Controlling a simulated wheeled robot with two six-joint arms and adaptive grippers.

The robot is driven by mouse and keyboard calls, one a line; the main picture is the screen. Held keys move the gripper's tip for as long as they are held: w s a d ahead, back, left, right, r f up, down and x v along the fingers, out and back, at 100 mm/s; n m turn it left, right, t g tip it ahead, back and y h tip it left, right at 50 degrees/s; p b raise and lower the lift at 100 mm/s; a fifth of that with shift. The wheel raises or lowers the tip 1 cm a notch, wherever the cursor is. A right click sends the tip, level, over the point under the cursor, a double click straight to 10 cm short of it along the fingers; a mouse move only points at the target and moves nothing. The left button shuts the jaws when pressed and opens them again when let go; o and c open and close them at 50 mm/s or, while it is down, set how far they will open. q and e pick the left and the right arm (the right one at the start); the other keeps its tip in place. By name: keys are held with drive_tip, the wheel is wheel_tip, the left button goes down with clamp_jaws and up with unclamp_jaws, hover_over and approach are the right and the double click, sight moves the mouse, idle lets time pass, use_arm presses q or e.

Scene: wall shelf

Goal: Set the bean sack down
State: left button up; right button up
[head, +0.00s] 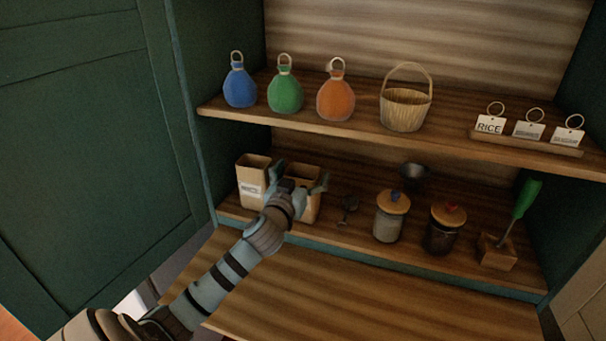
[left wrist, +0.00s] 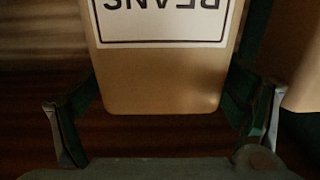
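The bean sack (head: 305,208) is a tan open paper sack on the lower shelf, partly hidden behind my left gripper (head: 301,176). In the left wrist view the bean sack (left wrist: 165,80) fills the middle, its BEANS label upside down. The left gripper (left wrist: 165,100) has one finger along each side of the sack, and both fingers appear to press against it. The sack looks upright; its contact with the shelf is partly hidden. My right gripper is not in view.
A similar labelled sack (head: 251,184) stands just left. A dark scoop (head: 348,205), two lidded jars (head: 390,216) (head: 443,229) and a green-handled tool in a block (head: 498,252) stand right. The upper shelf (head: 230,113) is above, holding bottles, a basket (head: 405,108) and tags (head: 529,130).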

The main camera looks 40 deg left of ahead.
use_arm(q)
drive_tip(key=v, duration=1.2)
idle(0.4)
